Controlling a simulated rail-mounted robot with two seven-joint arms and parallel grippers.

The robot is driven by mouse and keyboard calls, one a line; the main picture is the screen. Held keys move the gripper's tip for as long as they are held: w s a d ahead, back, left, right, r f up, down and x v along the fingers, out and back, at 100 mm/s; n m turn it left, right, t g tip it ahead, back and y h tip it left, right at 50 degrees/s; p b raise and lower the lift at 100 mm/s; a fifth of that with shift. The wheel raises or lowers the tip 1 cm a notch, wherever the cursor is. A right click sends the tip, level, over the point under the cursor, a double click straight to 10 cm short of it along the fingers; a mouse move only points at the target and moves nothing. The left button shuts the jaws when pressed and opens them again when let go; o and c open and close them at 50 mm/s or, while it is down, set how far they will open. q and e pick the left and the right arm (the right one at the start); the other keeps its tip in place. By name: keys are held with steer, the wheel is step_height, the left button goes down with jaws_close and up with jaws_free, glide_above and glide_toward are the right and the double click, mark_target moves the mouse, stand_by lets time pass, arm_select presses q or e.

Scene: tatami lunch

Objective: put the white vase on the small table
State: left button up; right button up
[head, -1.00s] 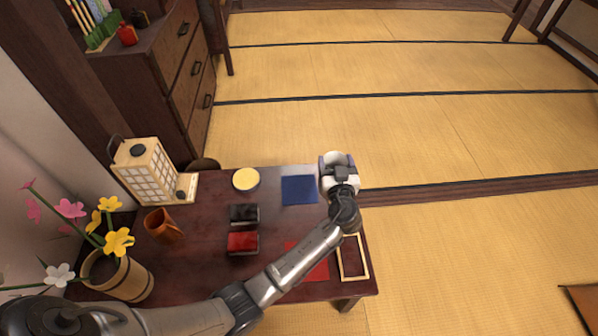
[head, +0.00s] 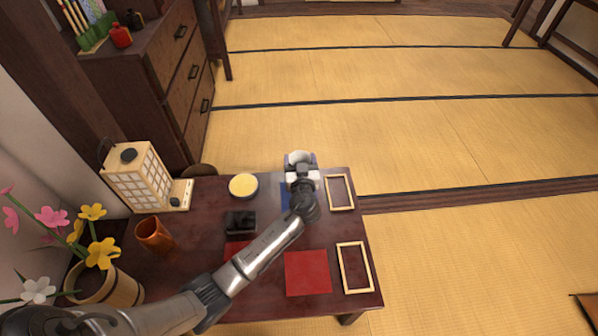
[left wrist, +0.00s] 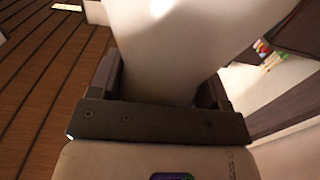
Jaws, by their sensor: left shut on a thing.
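My left gripper (head: 301,172) is shut on the white vase (head: 299,157), whose pale top shows just beyond the fingers in the head view. The vase (left wrist: 180,50) fills the space between the fingers in the left wrist view. The small table (head: 325,225) is dark red-brown and stands at the lower left of the head view. I cannot tell how high the vase is above the table. The right gripper is not in view.
A drawer chest (head: 165,80) stands behind. Tatami to the right is clear.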

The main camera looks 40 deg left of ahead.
arm_select(q)
step_height(320, 180, down, 4)
steer(key=shift+a+f+b, duration=0.1)
steer(key=shift+b, duration=1.15)
steer(key=o, duration=1.1)
steer(key=shift+f, duration=0.2)
steer(key=o, duration=0.5)
